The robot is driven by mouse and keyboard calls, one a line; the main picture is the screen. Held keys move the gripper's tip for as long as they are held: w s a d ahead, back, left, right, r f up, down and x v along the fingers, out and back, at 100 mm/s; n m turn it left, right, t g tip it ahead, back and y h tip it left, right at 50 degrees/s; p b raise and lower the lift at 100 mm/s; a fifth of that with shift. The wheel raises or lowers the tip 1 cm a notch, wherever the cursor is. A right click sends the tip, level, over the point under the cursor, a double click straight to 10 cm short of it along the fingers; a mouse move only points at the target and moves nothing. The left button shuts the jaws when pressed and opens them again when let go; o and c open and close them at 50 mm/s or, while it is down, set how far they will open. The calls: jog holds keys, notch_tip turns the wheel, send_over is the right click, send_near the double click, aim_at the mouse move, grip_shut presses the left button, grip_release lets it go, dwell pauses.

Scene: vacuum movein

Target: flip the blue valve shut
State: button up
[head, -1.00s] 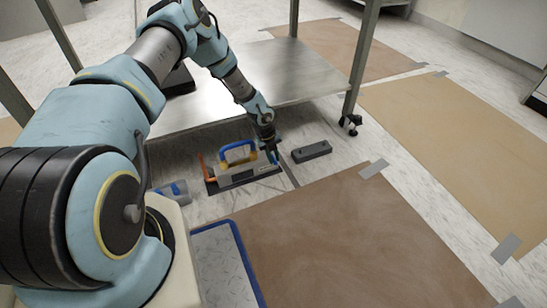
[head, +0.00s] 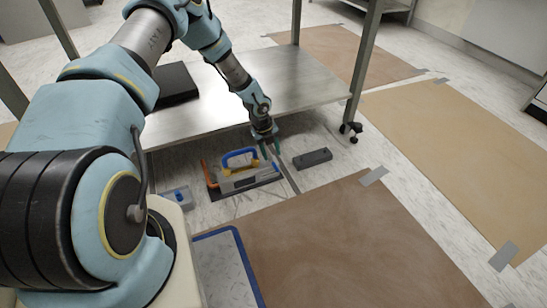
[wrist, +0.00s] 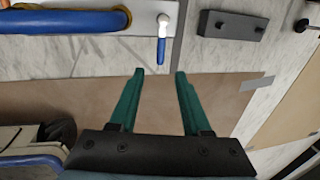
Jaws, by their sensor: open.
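The blue valve lever (wrist: 161,50) hangs from a white pivot on a pale metal device in the wrist view. It points toward my gripper. My gripper (wrist: 160,72) has two green fingers spread apart, with nothing between them. The lever's free end lies just beyond the fingertips, roughly centred between them in the picture; I cannot tell the height gap. In the head view, the device (head: 240,183) has a blue carry handle and an orange part at its left, and my gripper (head: 270,152) is at its right end. The lever is hard to make out there.
A dark grey bar (head: 313,158) lies right of the device. A steel table (head: 300,82) with a caster stands behind, its shelf above the floor near my arm. A small grey box with a blue part (head: 178,196) is at left. Brown floor sheets (head: 340,245) lie in front.

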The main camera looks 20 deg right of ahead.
jog(key=r, duration=0.3)
jog(key=shift+a+p, duration=0.3)
jog(key=a+r+n+t+y, duration=0.1)
jog(key=a+r+n+y, duration=0.1)
jog(key=a+r+n, duration=1.7)
jog(key=s+a+r+n, duration=1.3)
jog(key=a+r+n, duration=0.1)
jog(key=r+n, duration=0.15)
notch_tip(320, 180, up, 36)
jog(key=p, duration=3.6)
jog(key=shift+w+t, duration=0.2)
jog(key=shift+t, duration=0.1)
